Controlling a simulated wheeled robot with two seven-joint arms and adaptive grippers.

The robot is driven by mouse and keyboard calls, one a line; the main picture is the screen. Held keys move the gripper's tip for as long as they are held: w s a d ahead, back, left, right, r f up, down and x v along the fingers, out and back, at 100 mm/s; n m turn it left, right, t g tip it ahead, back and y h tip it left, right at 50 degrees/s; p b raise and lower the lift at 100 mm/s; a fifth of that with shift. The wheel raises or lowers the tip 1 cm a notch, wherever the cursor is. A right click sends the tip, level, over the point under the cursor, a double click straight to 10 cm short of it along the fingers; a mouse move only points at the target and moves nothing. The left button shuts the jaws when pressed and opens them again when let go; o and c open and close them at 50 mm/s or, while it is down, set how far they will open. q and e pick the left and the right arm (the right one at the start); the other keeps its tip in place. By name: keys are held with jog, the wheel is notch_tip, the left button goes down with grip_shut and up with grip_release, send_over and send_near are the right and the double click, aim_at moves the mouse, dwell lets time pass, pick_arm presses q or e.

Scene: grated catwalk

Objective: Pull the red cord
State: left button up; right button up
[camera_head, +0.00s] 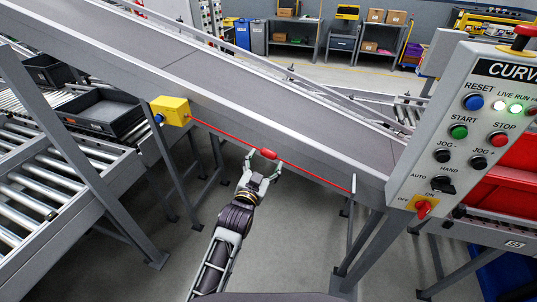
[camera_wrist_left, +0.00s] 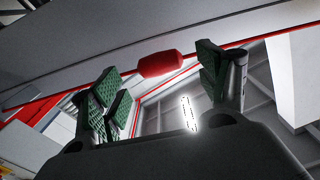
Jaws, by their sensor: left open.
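A red cord (camera_head: 222,137) runs from a yellow switch box (camera_head: 170,110) on the left down to a post on the right, along the side of the sloping conveyor. A thicker red handle (camera_head: 268,154) sits on the cord near its middle. My left gripper (camera_head: 263,162) is open just at the handle, with a fingertip on either side of it in the head view. In the left wrist view the red handle (camera_wrist_left: 160,65) shows between and beyond the green-padded fingers (camera_wrist_left: 160,75). I cannot tell whether the fingers touch it. My right gripper is not in view.
A control panel (camera_head: 470,130) with several buttons stands at the right. The sloping conveyor (camera_head: 250,95) crosses above the cord. Roller tracks (camera_head: 50,170) and a grey tray (camera_head: 100,112) are at the left. Floor below the cord is clear between metal legs.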

aim_at(268, 157)
pick_arm(q)
jog(key=shift+x, duration=2.3)
jog(key=shift+c, duration=0.3)
